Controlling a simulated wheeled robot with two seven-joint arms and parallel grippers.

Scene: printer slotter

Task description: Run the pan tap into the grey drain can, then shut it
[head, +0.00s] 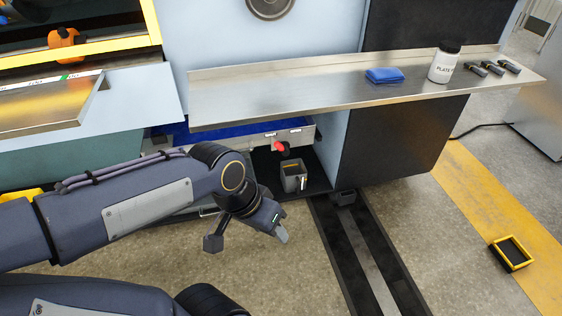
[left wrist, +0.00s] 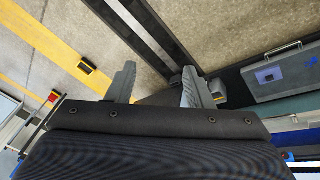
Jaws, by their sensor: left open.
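The pan tap has a red knob (head: 281,147) on the front of a pale metal pan (head: 300,133) under the steel shelf. The grey drain can (head: 292,180) stands upright on a dark ledge just below the tap, its dark opening upward. I cannot tell whether the tap is open, and I see no stream. My left gripper (head: 248,240) is open and empty, in front of and below the can, apart from it. Its two grey fingers also show spread in the left wrist view (left wrist: 157,88). My right gripper is not in view.
The steel shelf (head: 290,92) overhangs the tap and holds a blue cloth (head: 384,75), a white labelled jar (head: 445,64) and several dark small parts. A floor rail (head: 365,255) runs forward from the machine. A yellow-rimmed tray (head: 511,253) lies at right. Floor around it is clear.

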